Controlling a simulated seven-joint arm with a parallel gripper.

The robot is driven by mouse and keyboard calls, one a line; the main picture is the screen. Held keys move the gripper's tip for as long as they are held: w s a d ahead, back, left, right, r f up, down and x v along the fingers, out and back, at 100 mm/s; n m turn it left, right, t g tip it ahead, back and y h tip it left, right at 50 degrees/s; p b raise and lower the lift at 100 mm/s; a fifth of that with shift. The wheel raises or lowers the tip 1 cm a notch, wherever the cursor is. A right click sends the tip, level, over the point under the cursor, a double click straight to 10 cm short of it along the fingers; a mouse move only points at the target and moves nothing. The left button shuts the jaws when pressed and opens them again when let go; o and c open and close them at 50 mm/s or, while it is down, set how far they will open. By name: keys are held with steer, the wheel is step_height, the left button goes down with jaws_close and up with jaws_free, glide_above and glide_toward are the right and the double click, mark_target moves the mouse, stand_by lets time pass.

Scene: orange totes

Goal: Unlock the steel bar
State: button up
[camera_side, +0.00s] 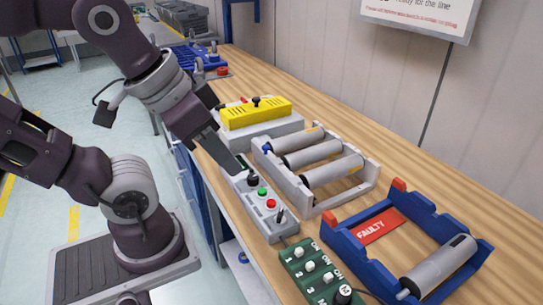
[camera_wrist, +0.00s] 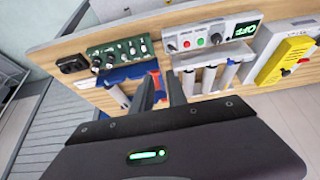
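My gripper (camera_side: 237,170) points down in the side view, its tips close beside the black knob (camera_side: 253,180) of a grey control box (camera_side: 258,215). I cannot tell if they touch. In the wrist view its two dark fingers (camera_wrist: 160,88) stand apart with nothing seen between them. The box has a green button (camera_side: 262,191), a red button (camera_side: 271,203) and a small lever (camera_side: 280,215). Its display (camera_wrist: 243,30) reads OFF in the wrist view. Grey rollers (camera_side: 330,170) lie in a pale frame (camera_side: 302,196) beside the box. I cannot tell which part is the steel bar.
A blue cradle (camera_side: 375,272) marked FAULTY holds one grey roller (camera_side: 440,265) at right. A green switch panel (camera_side: 310,272) stands at the near edge. A yellow-topped unit (camera_side: 255,113) stands behind the control box. The bench's right side is clear.

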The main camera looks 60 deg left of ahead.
steer(key=w+a+r+n, duration=0.1)
steer(key=w+a+n, duration=0.1)
steer(key=w+a+r+n+g, duration=0.1)
steer(key=w+a+n, duration=0.1)
steer(key=w+n, duration=0.1)
steer(key=w+a+n+g, duration=0.1)
steer(key=w+a+n, duration=0.1)
steer(key=w, duration=0.1)
steer(key=shift+w+r+n, duration=0.2)
steer(key=shift+r+n, duration=0.1)
steer(key=shift+r, duration=0.1)
jaws_close()
steer(key=w+a+f+n+h, duration=0.1)
steer(key=w+a+f+n, duration=0.1)
steer(key=a+n, duration=0.3)
steer(key=w+a+f+n+g+h, duration=0.1)
steer(key=a+n, duration=0.4)
steer(key=a, duration=0.7)
steer(key=w+a+f+n+g+h, duration=0.1)
steer(key=w+a+f+n, duration=0.2)
steer(key=a, duration=0.6)
steer(key=f+n, duration=0.1)
steer(key=n, duration=0.1)
steer(key=shift+w+f+n, duration=0.3)
steer(key=w+d+f, duration=0.3)
steer(key=d+f, duration=0.3)
steer(key=f, duration=0.4)
steer(key=shift+f, duration=0.2)
